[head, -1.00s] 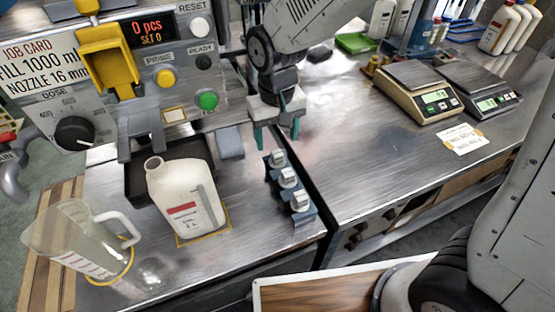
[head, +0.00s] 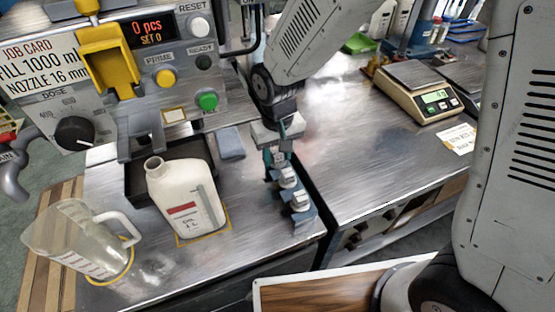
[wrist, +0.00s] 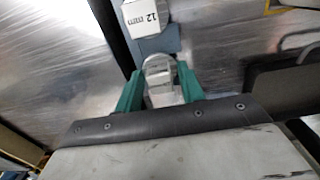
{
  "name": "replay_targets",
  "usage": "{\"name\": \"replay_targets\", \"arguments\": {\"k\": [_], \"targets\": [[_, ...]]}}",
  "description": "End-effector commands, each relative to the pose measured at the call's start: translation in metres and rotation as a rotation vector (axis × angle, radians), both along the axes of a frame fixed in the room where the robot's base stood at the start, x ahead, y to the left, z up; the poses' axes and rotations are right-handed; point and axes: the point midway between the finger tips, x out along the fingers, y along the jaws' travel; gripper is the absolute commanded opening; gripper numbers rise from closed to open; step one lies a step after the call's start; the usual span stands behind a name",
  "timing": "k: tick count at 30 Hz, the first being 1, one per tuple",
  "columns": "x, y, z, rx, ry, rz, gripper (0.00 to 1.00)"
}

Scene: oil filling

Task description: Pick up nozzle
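The nozzle rack (head: 307,219) is a blue-grey strip at the right edge of the filling bench. It holds small metallic nozzles with white labels in a row. The middle nozzle (head: 288,177) and front nozzle (head: 300,200) stand clear. My gripper (head: 278,157) is down at the rear end of the row. In the wrist view, its teal fingers (wrist: 160,80) stand open on both sides of a metallic nozzle (wrist: 158,66), seemingly with small gaps. This nozzle's label is not readable. The neighbouring nozzle (wrist: 145,17) reads "12 mm".
The job card (head: 40,67) reads "FILL 1000 ml NOZZLE 16 mm". A white bottle (head: 183,195) and clear jug (head: 80,243) stand left of the rack. The filling machine (head: 215,85) is behind. A scale (head: 418,92) stands on the right bench, whose near surface is clear.

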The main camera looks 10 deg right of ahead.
Motion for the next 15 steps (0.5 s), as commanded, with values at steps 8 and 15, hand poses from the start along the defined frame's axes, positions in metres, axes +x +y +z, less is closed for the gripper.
{"name": "replay_targets", "arguments": {"k": [8,15], "targets": [[0.0,0.0,0.001,0.0,-0.001,0.0,0.14],[0.001,-0.001,0.017,0.002,-0.003,-0.003,0.14]]}}
